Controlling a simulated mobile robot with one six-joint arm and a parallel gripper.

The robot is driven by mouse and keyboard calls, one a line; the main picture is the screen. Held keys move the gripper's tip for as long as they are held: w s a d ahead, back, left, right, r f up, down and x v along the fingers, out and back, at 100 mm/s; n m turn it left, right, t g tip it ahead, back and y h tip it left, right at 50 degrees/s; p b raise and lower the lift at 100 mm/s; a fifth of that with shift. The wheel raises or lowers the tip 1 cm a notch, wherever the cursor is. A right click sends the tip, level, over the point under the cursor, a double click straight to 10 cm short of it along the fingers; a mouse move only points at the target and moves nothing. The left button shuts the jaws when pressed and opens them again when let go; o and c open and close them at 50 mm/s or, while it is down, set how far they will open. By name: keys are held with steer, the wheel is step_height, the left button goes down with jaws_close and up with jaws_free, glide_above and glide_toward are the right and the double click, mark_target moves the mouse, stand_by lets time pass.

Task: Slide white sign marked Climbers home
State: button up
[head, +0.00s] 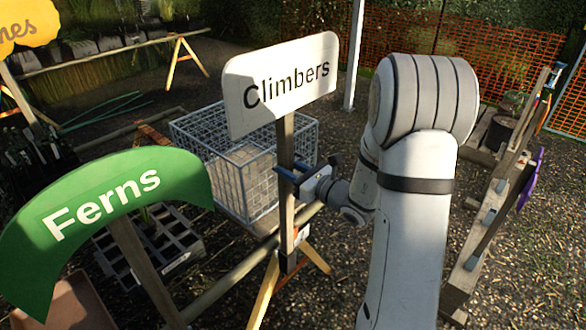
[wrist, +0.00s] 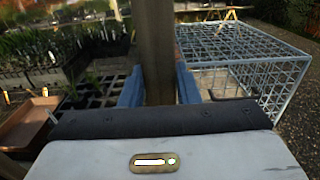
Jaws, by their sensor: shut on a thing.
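The white sign marked Climbers (head: 281,82) stands upright on a wooden post (head: 286,190) in the middle of the head view. My gripper (head: 296,178) is shut on the post below the board, with a blue finger on either side. In the wrist view the post (wrist: 154,50) stands between the blue fingers of my gripper (wrist: 159,88); the board is out of that view. The post's lower end is by a dark fitting (head: 289,262) at a wooden trestle. I cannot tell how far it sits in it.
A green Ferns sign (head: 105,205) stands close at the left. A wire cage (head: 245,190) is right behind the post, and it shows in the wrist view (wrist: 245,60). Black plant trays (head: 150,245) lie left. A rail with a purple sign (head: 531,180) is at the right.

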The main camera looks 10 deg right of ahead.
mark_target(290, 197)
steer(key=shift+f+b, duration=1.35)
steer(key=shift+f, duration=0.1)
steer(key=shift+f+b, duration=1.4)
steer(key=shift+f, duration=0.2)
steer(key=shift+f+b, duration=1.35)
steer(key=shift+f, duration=0.15)
steer(key=shift+f+b, duration=0.45)
steer(key=shift+b, duration=0.2)
